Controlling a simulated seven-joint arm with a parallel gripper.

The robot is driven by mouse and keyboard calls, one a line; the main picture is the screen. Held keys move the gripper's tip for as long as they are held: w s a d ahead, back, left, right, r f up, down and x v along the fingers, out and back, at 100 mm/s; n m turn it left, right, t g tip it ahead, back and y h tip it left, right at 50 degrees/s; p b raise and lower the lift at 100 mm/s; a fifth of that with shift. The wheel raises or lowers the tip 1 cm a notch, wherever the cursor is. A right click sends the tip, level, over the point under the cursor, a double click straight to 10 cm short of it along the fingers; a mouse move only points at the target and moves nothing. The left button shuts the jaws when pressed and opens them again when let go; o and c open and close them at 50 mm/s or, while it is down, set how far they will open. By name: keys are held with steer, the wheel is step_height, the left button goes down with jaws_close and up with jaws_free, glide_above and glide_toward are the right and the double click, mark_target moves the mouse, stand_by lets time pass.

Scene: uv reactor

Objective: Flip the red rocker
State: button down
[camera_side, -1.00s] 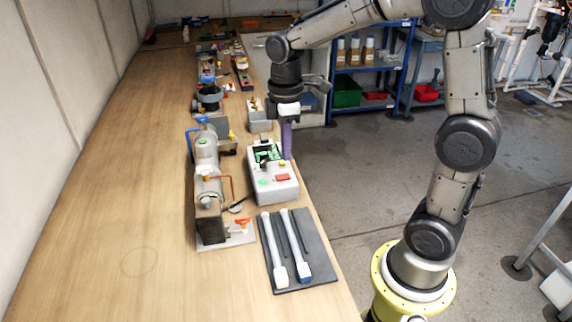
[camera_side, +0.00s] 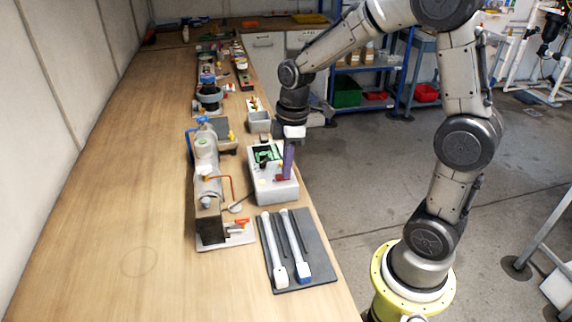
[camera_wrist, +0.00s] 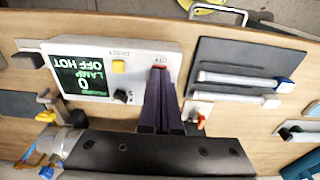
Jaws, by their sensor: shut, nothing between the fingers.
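The grey control box (camera_side: 275,190) sits near the table's right edge; its panel (camera_wrist: 140,50) fills the upper left of the wrist view. The red rocker (camera_wrist: 160,67) shows as a thin red strip right at my fingertips, below an "OFF" label. My gripper (camera_side: 287,177) points down over the box, its purple fingers shut with nothing between them. The fingertips (camera_wrist: 159,72) hide most of the rocker, and I cannot tell whether they touch it or which way it is tipped. The box's screen (camera_wrist: 83,77) reads "LAMP OFF HOT" and 0, upside down.
A yellow button (camera_wrist: 118,67) and black knob (camera_wrist: 123,96) are beside the fingers. A dark mat (camera_side: 312,270) with two white tubes lies in front of the box. A cylindrical apparatus (camera_side: 206,160) stands left. The table's left side is clear.

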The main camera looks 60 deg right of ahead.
steer(key=shift+s+d+f, duration=0.2)
steer(key=shift+s+f, duration=0.1)
steer(key=shift+f, duration=0.35)
steer(key=shift+w+a+r, duration=0.2)
steer(key=shift+w+a, duration=0.4)
steer(key=shift+a, duration=0.1)
step_height(320, 180, up, 15)
steer(key=s+d, duration=0.1)
steer(key=shift+d, duration=0.4)
